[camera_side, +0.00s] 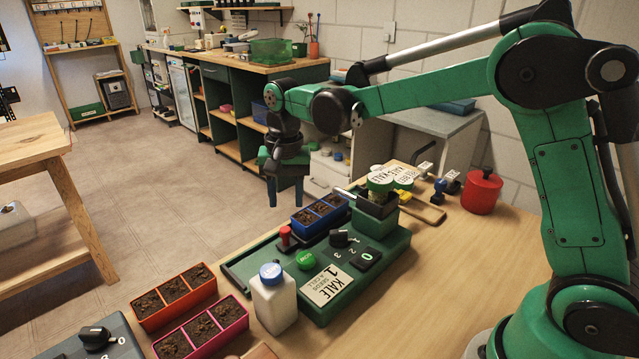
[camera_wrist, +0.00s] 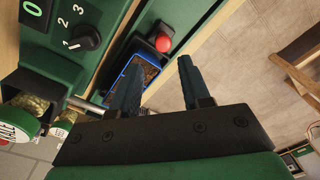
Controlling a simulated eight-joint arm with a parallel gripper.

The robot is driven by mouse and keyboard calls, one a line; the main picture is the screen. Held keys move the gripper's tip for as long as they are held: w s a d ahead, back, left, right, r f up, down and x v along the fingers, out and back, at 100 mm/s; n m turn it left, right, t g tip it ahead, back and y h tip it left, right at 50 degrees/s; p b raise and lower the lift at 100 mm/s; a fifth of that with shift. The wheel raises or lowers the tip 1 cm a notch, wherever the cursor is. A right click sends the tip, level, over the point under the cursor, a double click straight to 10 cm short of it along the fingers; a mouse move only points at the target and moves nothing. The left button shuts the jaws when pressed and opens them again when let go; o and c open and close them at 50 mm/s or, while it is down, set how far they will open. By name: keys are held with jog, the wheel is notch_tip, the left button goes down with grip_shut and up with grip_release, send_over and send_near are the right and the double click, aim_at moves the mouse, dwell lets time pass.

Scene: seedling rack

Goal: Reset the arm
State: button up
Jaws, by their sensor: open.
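My gripper (camera_side: 286,200) hangs from my green arm with its fingers pointing down. It is open and empty, in the air behind and left of the blue seedling tray (camera_side: 300,224). In the wrist view my gripper (camera_wrist: 164,75) shows two dark fingers spread apart with nothing between them. The blue tray (camera_wrist: 124,78) shows partly behind the left finger.
A white bottle with a blue cap (camera_side: 273,300) stands in front of the base. An orange tray (camera_side: 176,304) and a pink tray (camera_side: 205,335), both with soil, lie at front left. A red pot (camera_side: 482,191) stands at back right. The air around my gripper looks clear.

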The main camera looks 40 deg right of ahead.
jog(key=s+d+r+n+t, duration=0.2)
jog(key=s+n+t, duration=0.4)
jog(key=s, duration=0.8)
jog(key=shift+r+n+t, duration=0.4)
jog(key=shift+r+n, duration=0.25)
jog(key=shift+n, duration=0.55)
